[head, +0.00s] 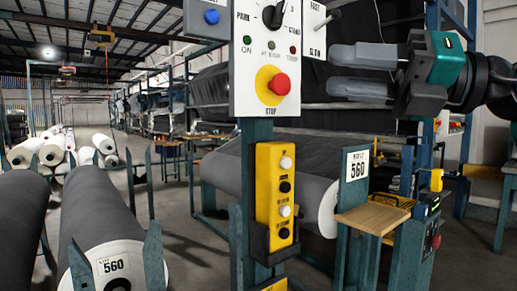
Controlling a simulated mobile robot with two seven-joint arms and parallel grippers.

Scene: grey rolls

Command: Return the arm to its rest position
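My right arm comes in from the right edge at the top of the head view, dark with a teal section near the wrist. Its gripper (332,71) points left, with two grey fingers one above the other and a clear gap between them. It is open, and nothing shows between the fingers. The fingertips appear just right of the white control panel (250,75); whether they touch it cannot be told. My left arm and gripper are not in view.
The panel has a black knob (272,16) and a red stop button (279,84). A yellow button box (266,190) hangs below. Grey rolls (105,215) lie at left, another roll (285,185) behind the post. A small wooden shelf (372,217) stands right. Open floor shows centre-left.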

